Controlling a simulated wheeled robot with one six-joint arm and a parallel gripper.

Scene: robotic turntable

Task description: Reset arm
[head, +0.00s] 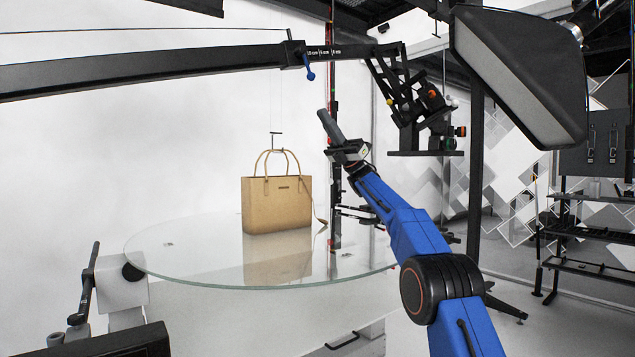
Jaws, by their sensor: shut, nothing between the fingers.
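My gripper (331,128) is at the end of my blue arm, raised above the right side of the glass turntable (200,258). Its dark fingers are together with nothing between them, and they point up and to the left. A tan handbag (277,204) with two handles stands upright on the turntable, left of and below my gripper. The gripper is apart from the bag. A thin line with a small hook hangs just over the bag's handles.
A black boom (150,72) crosses above the turntable. A camera mount (425,112) hangs from it close to the right of my gripper. A large lamp (520,70) is at upper right. A dark post (333,80) stands behind the gripper. A black shelf rack (590,235) stands far right.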

